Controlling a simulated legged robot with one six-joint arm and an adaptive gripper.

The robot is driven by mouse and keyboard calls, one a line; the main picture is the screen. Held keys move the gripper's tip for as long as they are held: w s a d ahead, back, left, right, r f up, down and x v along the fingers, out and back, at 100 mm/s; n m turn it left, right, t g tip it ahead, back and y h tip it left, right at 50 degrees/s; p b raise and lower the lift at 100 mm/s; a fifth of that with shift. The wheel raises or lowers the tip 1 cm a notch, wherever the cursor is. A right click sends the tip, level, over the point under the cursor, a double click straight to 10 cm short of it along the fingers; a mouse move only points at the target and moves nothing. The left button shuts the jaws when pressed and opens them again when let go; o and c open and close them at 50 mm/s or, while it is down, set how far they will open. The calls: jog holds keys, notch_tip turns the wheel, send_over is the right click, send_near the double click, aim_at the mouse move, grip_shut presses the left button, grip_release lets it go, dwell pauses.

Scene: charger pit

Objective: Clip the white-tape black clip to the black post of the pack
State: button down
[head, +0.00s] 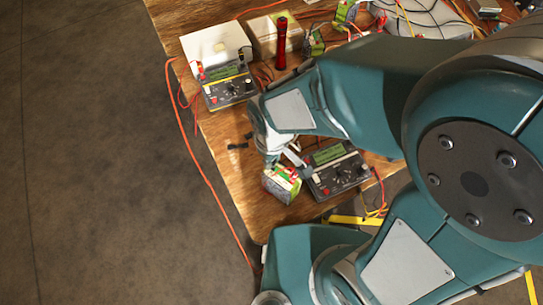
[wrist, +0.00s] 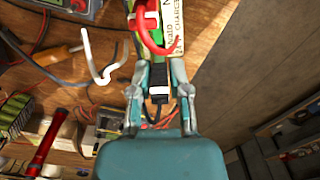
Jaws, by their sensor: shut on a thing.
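My gripper (wrist: 159,68) is shut on a small black clip (wrist: 159,87) with a white band at its rear; a black lead trails from it. The clip's front is at the near end of the pack (wrist: 181,8), where a black part shows. I cannot tell whether it grips the post. A red clip or lead (wrist: 147,28) loops over the pack beside its white label. In the head view my gripper (head: 276,154) is just above the pack (head: 283,186), near the table's front corner. The black post is not clearly visible.
A charger (head: 338,172) stands right of the pack. Another charger (head: 228,88) and a red torch (head: 281,43) are farther back. Small black items (head: 238,146) lie left of my gripper. A pale forked object (wrist: 101,62) and an orange-handled tool (wrist: 57,56) lie on the wood.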

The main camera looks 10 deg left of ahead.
dwell(0.4)
jog(key=c, duration=0.5)
grip_release()
jog(key=shift+o, duration=1)
jog(key=shift+r, duration=3.7)
